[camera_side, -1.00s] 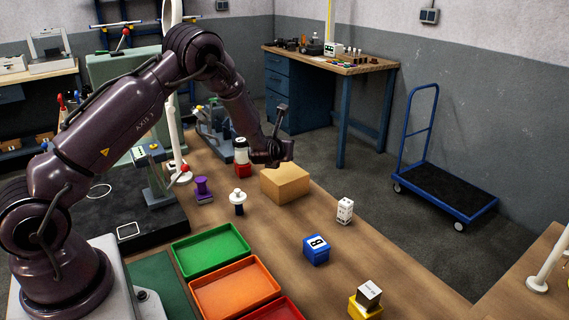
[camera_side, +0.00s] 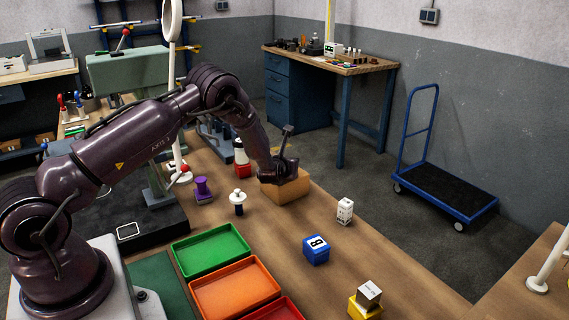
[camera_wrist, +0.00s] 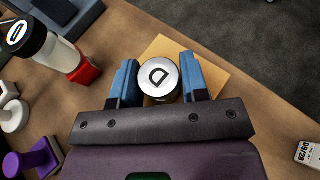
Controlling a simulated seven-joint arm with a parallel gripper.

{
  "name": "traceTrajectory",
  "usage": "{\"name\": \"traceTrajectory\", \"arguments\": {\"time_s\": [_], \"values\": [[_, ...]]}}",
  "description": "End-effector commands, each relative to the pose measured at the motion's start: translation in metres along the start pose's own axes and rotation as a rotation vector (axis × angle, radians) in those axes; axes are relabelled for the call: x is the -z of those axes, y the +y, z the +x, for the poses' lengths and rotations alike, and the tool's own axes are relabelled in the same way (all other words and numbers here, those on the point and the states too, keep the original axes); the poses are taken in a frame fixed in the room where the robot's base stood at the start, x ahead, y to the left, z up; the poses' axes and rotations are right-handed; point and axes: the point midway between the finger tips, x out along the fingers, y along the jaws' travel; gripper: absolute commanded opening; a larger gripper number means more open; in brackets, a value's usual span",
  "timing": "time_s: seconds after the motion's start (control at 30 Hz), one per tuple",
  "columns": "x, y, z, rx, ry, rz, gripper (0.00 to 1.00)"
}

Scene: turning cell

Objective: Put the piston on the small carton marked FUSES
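A silver round-topped part marked D, which I take for the piston (camera_wrist: 158,78), sits between the two blue fingers of my gripper (camera_wrist: 158,84) in the wrist view. The fingers are closed on its sides. In the side view my gripper (camera_side: 284,170) is low over a tan carton (camera_side: 290,193) and covers part of its top. The carton also shows behind the piston in the wrist view (camera_wrist: 215,82). I cannot read FUSES on it. The piston's lower end is hidden, so I cannot tell whether it touches the carton.
A white-and-black bottle on a red block (camera_side: 243,171) stands close left of the carton. A purple part (camera_side: 203,190) and a white knobbed part (camera_side: 238,202) are nearer. A white box (camera_side: 345,211), a blue block (camera_side: 316,250) and trays (camera_side: 212,250) lie toward the front.

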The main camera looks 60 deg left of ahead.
Motion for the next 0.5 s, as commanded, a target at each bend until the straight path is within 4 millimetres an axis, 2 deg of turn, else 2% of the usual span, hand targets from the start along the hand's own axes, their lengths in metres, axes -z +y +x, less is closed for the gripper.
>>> {"name": "traceTrajectory", "arguments": {"time_s": [0.03,0.07,0.1,0.4,0.5], "values": [[0.0,0.0001,-0.0001,0.0,0.001,0.0,0.53],[0.0,0.0001,-0.0001,0.0,0.001,0.0,0.6],[0.0,0.0001,-0.0001,0.0,0.001,0.0,0.63],[-0.0033,0.0,-0.0013,0.0,0.0,0.0,0.63],[-0.0036,-0.0004,-0.009,0.0,0.002,0.0,0.63]]}}
